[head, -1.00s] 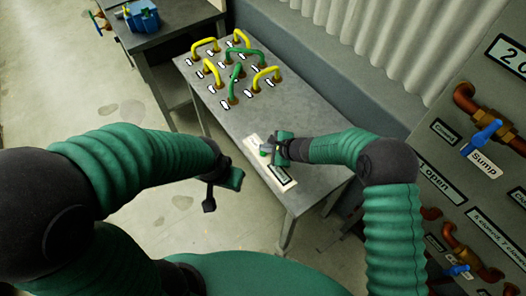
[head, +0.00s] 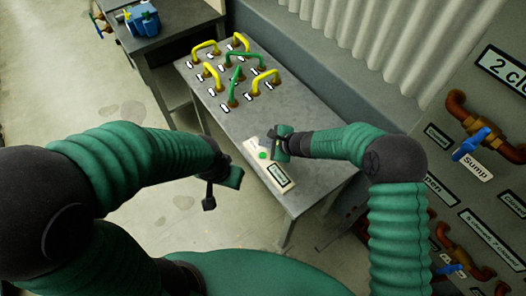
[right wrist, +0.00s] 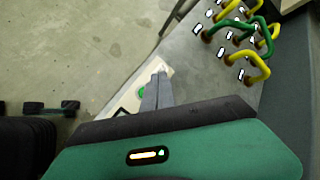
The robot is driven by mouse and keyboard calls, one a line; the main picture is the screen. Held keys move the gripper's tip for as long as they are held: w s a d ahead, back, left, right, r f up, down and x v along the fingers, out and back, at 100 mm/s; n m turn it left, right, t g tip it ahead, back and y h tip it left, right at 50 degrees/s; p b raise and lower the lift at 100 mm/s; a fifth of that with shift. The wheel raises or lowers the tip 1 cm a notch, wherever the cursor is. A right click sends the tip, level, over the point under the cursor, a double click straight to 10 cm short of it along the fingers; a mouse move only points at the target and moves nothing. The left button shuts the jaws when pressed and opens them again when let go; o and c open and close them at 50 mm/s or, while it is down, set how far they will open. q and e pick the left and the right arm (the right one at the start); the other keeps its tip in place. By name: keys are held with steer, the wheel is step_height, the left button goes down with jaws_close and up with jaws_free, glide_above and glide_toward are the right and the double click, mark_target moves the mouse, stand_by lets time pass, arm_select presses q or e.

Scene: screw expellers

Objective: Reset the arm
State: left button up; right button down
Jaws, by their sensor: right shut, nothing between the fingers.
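My right gripper (head: 279,143) is over the near end of the grey metal table, next to a pale label plate with a green round button (head: 263,155). In the right wrist view its fingers (right wrist: 158,80) are together with nothing between them, and they partly cover the plate and the green button (right wrist: 143,93). I cannot tell how high above the table it is. My left gripper (head: 216,187) hangs over the floor left of the table. Its dark fingers are small in the head view, and their gap is not clear.
Several yellow and green handles (head: 237,79) stand on the far part of the grey table (head: 240,125); they also show in the right wrist view (right wrist: 240,40). A blue device (head: 143,19) sits on another table at upper left. A panel with pipes and blue valves (head: 470,145) stands at right.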

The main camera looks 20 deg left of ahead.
steer(key=s+d+r+n+h, duration=0.2)
steer(key=s+d, duration=0.5)
steer(key=d, duration=0.4)
steer(key=s+d+r+n+g+h, duration=0.1)
steer(key=s+d+r+n+h, duration=0.2)
steer(key=d, duration=0.9)
steer(key=s+d+r+n+h, duration=0.3)
steer(key=s+d+r+n, duration=0.2)
steer(key=s+d+n, duration=0.4)
steer(key=s+d, duration=0.2)
steer(key=d, duration=0.1)
steer(key=shift+s+r, duration=0.4)
steer(key=shift+s+d, duration=0.1)
steer(key=shift+d, duration=0.05)
steer(key=shift+d, duration=0.1)
